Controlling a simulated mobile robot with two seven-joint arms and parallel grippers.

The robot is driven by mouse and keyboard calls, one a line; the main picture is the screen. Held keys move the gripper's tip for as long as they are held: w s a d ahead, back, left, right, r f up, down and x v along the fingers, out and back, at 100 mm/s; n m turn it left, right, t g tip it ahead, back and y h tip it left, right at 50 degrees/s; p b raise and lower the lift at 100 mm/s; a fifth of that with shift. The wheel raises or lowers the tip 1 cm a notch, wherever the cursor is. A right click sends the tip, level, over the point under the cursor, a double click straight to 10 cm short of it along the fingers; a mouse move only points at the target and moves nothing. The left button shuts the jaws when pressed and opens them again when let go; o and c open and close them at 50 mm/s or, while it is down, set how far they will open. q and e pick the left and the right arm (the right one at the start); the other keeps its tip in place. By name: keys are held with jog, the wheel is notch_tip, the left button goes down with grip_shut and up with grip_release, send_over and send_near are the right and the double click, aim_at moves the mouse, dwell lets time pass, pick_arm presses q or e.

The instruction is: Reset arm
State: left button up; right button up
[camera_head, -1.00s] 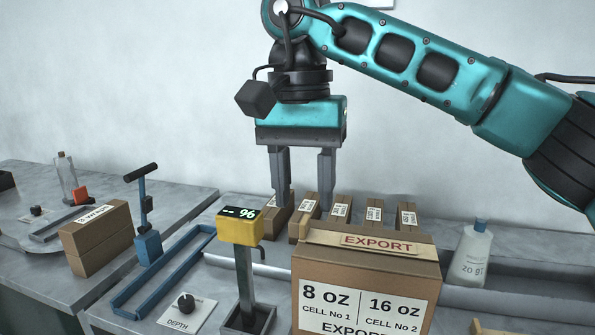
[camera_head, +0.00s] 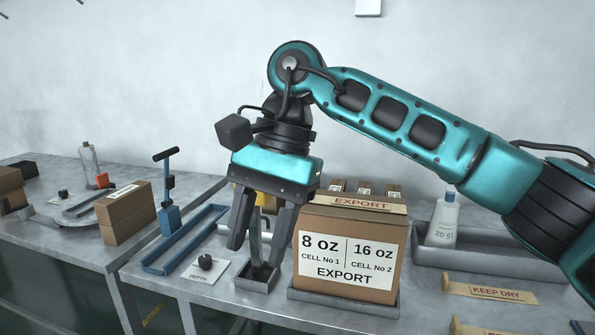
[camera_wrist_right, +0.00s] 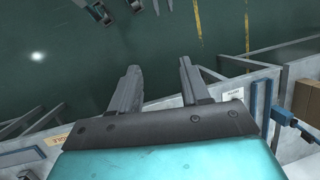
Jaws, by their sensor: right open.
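My right arm reaches in from the right in the head view. Its gripper (camera_head: 262,236) hangs with two grey fingers apart and nothing between them that it holds. It stands in front of the yellow display post, hiding most of it, just left of the large EXPORT carton (camera_head: 348,285). In the right wrist view the same gripper (camera_wrist_right: 160,75) shows its fingers apart over the dark green floor, near the bench edge. My left gripper does not show.
A blue frame (camera_head: 185,240) with an upright handle and a DEPTH dial card (camera_head: 205,268) lie left of the gripper. Brown boxes (camera_head: 125,213) stand further left. A white bottle (camera_head: 442,222) stands in a grey tray at the right. KEEP DRY strip (camera_head: 490,291) lies in front.

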jog(key=s+a+m+g+y, duration=0.6)
jog(key=a+m+y, duration=0.3)
jog(key=y, duration=0.4)
jog(key=w+d+f+m+t+y, duration=0.1)
jog(key=w+d+f+m+t, duration=0.25)
jog(key=m+t, duration=0.6)
jog(key=w+d+f+m+t+y, duration=0.1)
jog(key=w+d+f+m+t, duration=0.25)
jog(key=m+t, duration=0.65)
jog(key=w+d+f+m+t+y, duration=0.1)
jog(key=w+d+f+m+t, duration=0.3)
jog(key=m, duration=1)
jog(key=d+f+m+t+h, duration=0.4)
jog(key=d+f+m+h, duration=0.35)
jog(key=m, duration=0.25)
jog(key=s+d+f+m+g+h, duration=0.2)
jog(key=s+d+f+m+h, duration=0.1)
jog(key=f, duration=0.4)
jog(key=s+d+f+m+g+h, duration=0.3)
jog(key=s+d+f+m, duration=0.2)
jog(key=s+f, duration=0.3)
jog(key=s+d+f+m+g+h, duration=0.3)
jog(key=s+d+f+m, duration=0.1)
jog(key=f, duration=0.4)
jog(key=shift+s+d+m, duration=0.4)
jog(key=shift+s+m, duration=0.15)
jog(key=shift+s, duration=0.3)
jog(key=shift+h, duration=0.25)
